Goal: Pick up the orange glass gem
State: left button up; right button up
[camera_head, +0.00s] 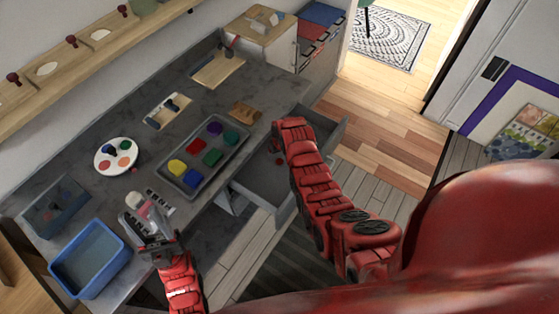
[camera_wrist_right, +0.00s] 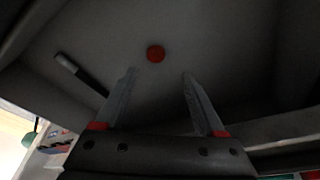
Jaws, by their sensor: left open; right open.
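A small round orange-red piece (camera_wrist_right: 155,54), which looks like the orange glass gem, lies on the grey floor of the open drawer in the right wrist view. My right gripper (camera_wrist_right: 158,73) is open and empty, with the gem seen between and just beyond its fingertips, apart from them. In the head view my right arm reaches over the open drawer (camera_head: 262,182), and its fingers are mostly hidden there. A small reddish spot (camera_head: 279,161) in the drawer may be the gem. My left gripper (camera_head: 147,220) is open over the front of the counter.
A dark stick-like item (camera_wrist_right: 80,73) lies in the drawer left of the gem. Drawer walls close in around my right gripper. On the counter are a paint tray (camera_head: 163,176), a round palette (camera_head: 103,166) and a blue bin (camera_head: 75,287).

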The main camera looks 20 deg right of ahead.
aim_at(280, 161)
jog(key=shift+s+d+f+p, duration=0.1)
jog(key=shift+d+f+p, duration=0.05)
jog(key=shift+f+p, duration=0.45)
jog(key=shift+d+f, duration=0.1)
jog(key=shift+f, duration=0.3)
jog(key=shift+d+f, duration=0.1)
jog(key=shift+f, duration=0.7)
jog(key=shift+b+x, duration=0.35)
jog(key=shift+x, duration=0.6)
grip_shut()
